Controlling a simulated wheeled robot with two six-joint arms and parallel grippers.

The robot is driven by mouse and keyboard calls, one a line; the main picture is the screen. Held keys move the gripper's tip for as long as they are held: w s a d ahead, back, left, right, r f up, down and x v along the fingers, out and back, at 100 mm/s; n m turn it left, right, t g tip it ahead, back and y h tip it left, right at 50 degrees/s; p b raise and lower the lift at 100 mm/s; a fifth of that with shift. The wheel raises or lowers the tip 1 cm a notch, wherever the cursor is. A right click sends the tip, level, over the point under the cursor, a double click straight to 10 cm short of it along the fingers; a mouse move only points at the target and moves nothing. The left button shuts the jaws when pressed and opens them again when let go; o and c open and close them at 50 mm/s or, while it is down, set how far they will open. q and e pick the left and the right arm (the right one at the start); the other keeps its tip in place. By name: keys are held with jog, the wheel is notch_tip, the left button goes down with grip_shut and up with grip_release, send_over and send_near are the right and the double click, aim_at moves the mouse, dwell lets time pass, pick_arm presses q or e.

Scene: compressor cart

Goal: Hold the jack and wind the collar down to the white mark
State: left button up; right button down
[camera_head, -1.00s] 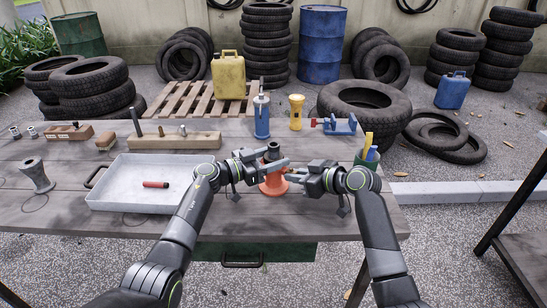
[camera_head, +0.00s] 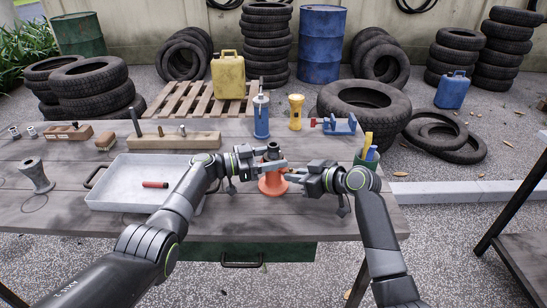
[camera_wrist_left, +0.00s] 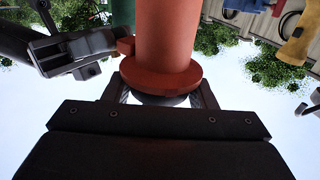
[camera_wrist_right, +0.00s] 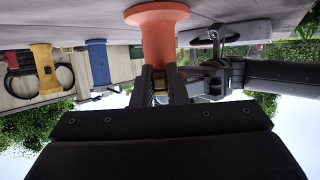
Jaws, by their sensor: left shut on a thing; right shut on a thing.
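The orange-red jack (camera_head: 273,184) stands upright near the bench's front edge, with a dark top part (camera_head: 272,149). My left gripper (camera_head: 274,164) is shut around the dark collar (camera_wrist_left: 160,98) just above the jack's upper red flange (camera_wrist_left: 160,80); the fingers hide much of it. My right gripper (camera_head: 293,175) comes from the right, lower down. In the right wrist view its fingers (camera_wrist_right: 161,85) are shut on the jack's orange body (camera_wrist_right: 157,38), below the left gripper. I cannot make out the white mark in any view.
A white tray (camera_head: 112,197) with a red-handled item (camera_head: 155,184) lies left of the jack. A blue bottle jack (camera_head: 261,118), yellow torch (camera_head: 296,112), blue vise (camera_head: 343,124) and green cup (camera_head: 366,162) stand behind and to the right.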

pick_arm(q)
jog(key=shift+f, duration=0.2)
jog(key=o, duration=1)
jog(key=shift+c, duration=0.2)
jog(key=shift+r, duration=0.1)
jog(key=shift+r, duration=0.1)
notch_tip(320, 180, up, 10)
jog(key=shift+f, duration=0.1)
